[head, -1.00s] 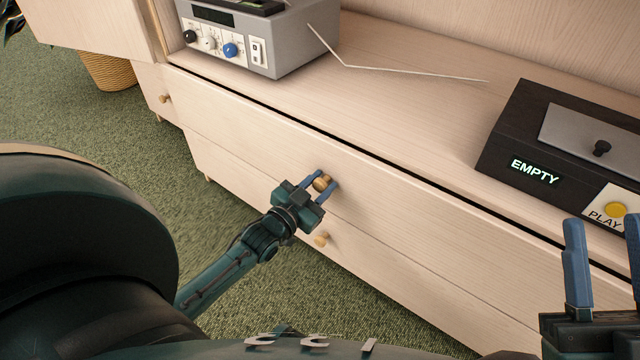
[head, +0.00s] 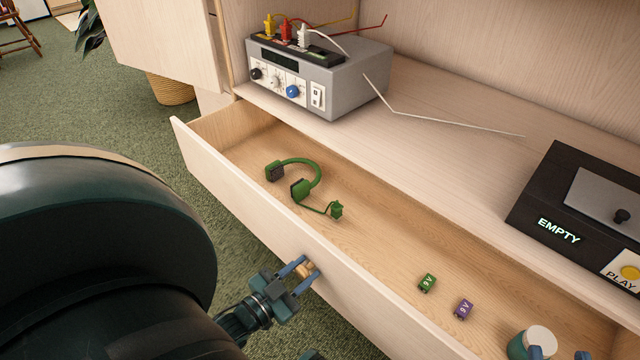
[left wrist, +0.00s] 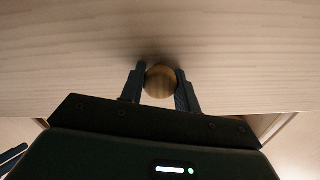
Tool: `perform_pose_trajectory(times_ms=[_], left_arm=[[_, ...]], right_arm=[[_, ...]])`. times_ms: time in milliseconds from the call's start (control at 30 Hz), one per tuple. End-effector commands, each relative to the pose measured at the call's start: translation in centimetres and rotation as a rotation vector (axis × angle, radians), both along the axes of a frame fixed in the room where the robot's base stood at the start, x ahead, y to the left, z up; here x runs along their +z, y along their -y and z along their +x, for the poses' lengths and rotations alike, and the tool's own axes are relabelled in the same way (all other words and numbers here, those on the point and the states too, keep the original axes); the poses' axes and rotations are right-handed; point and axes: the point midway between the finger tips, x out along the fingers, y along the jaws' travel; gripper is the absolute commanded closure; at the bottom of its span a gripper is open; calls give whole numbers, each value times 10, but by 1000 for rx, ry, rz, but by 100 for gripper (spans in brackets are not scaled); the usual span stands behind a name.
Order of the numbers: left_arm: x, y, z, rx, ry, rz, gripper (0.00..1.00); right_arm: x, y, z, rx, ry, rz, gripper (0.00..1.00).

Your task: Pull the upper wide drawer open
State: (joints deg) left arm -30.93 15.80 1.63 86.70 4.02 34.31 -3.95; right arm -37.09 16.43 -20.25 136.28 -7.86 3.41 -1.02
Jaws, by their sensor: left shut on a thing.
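The upper wide drawer (head: 270,225) stands open, pulled well out of the pale wood cabinet, with its inside in view. My left gripper (head: 304,268) is shut on the round wooden knob (head: 307,270) on its front. In the left wrist view the knob (left wrist: 160,84) sits between the two dark fingers. My right gripper (head: 559,354) shows only its blue fingertips at the bottom right edge, apart and with nothing seen between them, near a jar.
A grey device (head: 345,82) and a black EMPTY/PLAY box (head: 555,195) stand on the cabinet top.

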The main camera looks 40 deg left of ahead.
Motion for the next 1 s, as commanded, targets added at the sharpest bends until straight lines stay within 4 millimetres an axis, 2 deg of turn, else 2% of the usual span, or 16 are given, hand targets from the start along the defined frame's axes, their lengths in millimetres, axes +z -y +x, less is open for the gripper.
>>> perform_pose_trajectory(times_ms=[100, 300, 767, 800, 1000], left_arm=[[1, -1, -18, 1, -3, -1, 100], [0, -2, -33, 0, -1, -1, 100], [-1, -2, -36, 0, 1, -1, 100], [-1, -2, -36, 0, 1, -1, 65], [0, -3, -36, 0, 1, 0, 49]], right_arm=[[3, 1, 0, -6, 2, -17, 64], [2, 2, 0, -8, 5, -34, 64], [-1, 2, -2, -12, -5, -36, 64], [-2, 2, -2, -12, -6, -37, 64], [-2, 2, -2, -12, -6, -36, 64]])
